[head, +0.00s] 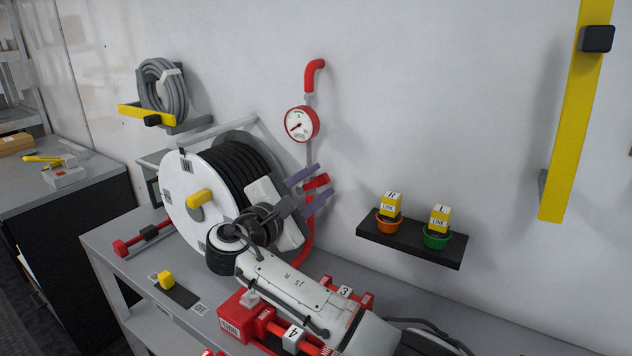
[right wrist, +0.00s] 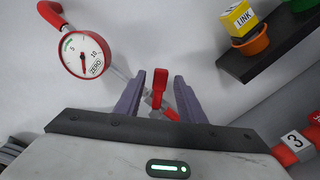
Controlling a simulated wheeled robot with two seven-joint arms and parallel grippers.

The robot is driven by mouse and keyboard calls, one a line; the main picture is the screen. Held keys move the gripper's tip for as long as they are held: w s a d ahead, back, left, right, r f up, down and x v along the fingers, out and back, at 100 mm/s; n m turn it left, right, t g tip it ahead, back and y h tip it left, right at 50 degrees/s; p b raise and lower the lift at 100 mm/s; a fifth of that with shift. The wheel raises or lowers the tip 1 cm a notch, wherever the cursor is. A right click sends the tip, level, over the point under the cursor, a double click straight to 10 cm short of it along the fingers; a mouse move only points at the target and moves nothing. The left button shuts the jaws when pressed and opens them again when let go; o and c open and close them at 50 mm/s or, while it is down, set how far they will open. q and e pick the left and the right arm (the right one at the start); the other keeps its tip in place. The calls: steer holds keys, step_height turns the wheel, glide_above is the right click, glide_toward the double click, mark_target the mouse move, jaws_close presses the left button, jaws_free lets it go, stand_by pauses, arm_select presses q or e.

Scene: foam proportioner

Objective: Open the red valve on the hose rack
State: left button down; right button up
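The red valve handle (head: 316,182) sits on the pipe below the gauge, by the hose reel on the wall side. In the right wrist view the red handle (right wrist: 160,91) stands between my two purple fingers. My right gripper (head: 308,187) is open, with one finger on each side of the handle. The right wrist view of the gripper (right wrist: 158,98) shows gaps between the handle and both fingers. The round red-rimmed gauge (head: 301,123) is above the valve. My left gripper is not in view.
The hose reel (head: 184,183) with black hose stands left of my right gripper. A black shelf (head: 410,241) with orange and green cups is to the right. Red fittings (head: 240,319) lie on the grey bench (head: 118,241) below. The wall above the shelf is clear.

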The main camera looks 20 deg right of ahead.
steer(key=shift+w+d, duration=0.1)
jaws_close()
stand_by(0.4)
steer(key=n, duration=0.1)
steer(key=w+a+r+n, duration=0.1)
steer(key=n, duration=0.1)
steer(key=shift+r+n, duration=0.15)
steer(key=shift+n, duration=0.15)
steer(key=shift+w+a+r+n, duration=0.2)
steer(key=shift+w+a+n, duration=0.1)
steer(key=shift+n, duration=0.55)
steer(key=shift+w+a+r+n, duration=0.2)
steer(key=shift+w+n, duration=0.1)
steer(key=shift+n, duration=0.55)
jaws_free()
